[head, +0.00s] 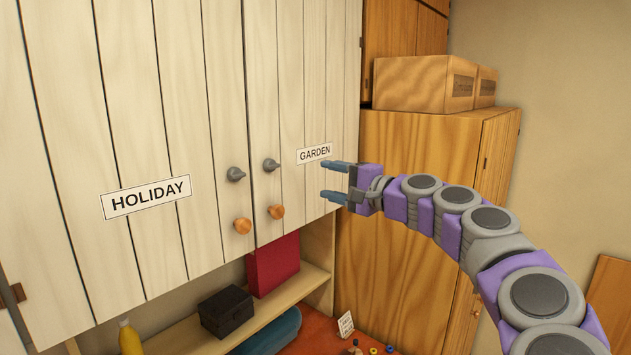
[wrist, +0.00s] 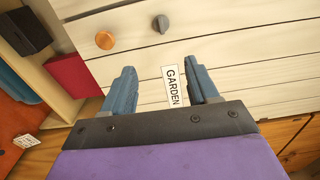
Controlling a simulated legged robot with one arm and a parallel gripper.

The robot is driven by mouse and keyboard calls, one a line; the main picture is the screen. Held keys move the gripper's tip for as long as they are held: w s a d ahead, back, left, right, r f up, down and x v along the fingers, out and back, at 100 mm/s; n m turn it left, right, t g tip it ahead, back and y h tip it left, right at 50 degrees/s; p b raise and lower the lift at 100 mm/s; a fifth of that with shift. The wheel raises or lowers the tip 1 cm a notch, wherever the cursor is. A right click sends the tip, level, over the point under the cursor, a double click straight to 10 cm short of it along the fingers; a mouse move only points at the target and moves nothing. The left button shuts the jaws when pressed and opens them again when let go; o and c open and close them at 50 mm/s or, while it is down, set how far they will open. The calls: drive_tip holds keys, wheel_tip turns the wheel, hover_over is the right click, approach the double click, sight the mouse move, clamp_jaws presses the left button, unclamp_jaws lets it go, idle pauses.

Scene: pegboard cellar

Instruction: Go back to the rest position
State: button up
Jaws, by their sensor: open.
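My gripper (head: 335,181) is open and empty, at the end of my purple and grey arm. It points left toward the cabinet door labelled GARDEN (head: 291,110). In the wrist view the two blue fingers (wrist: 163,88) stand apart, with the GARDEN label (wrist: 172,87) showing between them. The door labelled HOLIDAY (head: 90,130) is beside it on the left. Both doors look shut. Each has a grey knob and an orange knob near the middle seam; the GARDEN door's orange knob (head: 276,212) also shows in the wrist view (wrist: 105,40). My gripper holds no knob.
Below the cabinet a shelf (head: 245,325) carries a black box (head: 226,311) and a red box (head: 273,265). A yellow bottle (head: 130,338) is at the lower left. A tall wooden cabinet (head: 400,240) with cardboard boxes (head: 425,84) stands behind my arm.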

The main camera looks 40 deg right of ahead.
drive_tip(key=shift+s, duration=0.65)
